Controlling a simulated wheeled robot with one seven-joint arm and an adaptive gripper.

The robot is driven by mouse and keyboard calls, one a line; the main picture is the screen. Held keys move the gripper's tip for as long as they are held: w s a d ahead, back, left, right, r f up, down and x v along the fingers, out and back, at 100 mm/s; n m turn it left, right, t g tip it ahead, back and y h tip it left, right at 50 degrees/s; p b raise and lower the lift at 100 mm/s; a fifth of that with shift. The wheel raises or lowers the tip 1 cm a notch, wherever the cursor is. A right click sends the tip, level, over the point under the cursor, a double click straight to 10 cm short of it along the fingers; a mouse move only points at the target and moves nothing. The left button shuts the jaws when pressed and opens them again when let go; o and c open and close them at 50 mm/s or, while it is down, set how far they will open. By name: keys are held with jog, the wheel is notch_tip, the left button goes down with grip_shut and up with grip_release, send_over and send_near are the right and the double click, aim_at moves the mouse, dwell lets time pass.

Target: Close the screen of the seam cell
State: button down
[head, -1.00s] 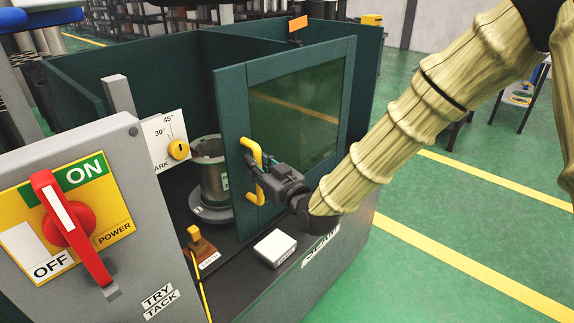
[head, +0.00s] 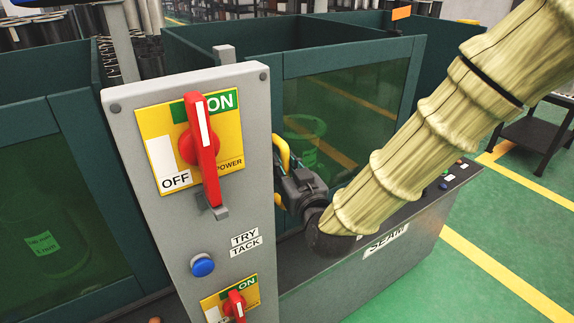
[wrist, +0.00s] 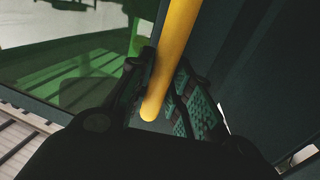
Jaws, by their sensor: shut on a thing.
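The seam cell's screen (head: 345,108) is a dark green frame with a tinted see-through pane, and it stands across the cell's front in the head view. A flanged cylinder shows dimly through the pane. Its yellow handle (head: 282,156) is at the left edge, partly hidden by the grey panel post. My gripper (head: 285,182) is at the handle. In the wrist view the yellow bar (wrist: 172,62) runs between the fingers of my gripper (wrist: 160,95), which are shut on it. The SEAM label (head: 386,238) is on the cell's front edge below.
A grey post (head: 250,190) with red rotary switches (head: 202,145) and a blue button (head: 203,265) stands close left of my gripper. Another cell with a tinted screen (head: 60,215) is at the left.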

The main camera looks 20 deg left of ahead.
jog(key=shift+w+a+r, duration=0.15)
jog(key=shift+w+r, duration=0.1)
jog(key=shift+r, duration=0.45)
jog(key=c, duration=1.3)
grip_release()
jog(key=shift+a, duration=0.1)
jog(key=shift+s+f, duration=0.15)
jog(key=shift+f, duration=0.15)
jog(key=shift+d+f, duration=0.1)
jog(key=shift+d, duration=0.1)
jog(key=v, duration=1.2)
jog(key=shift+a, duration=0.1)
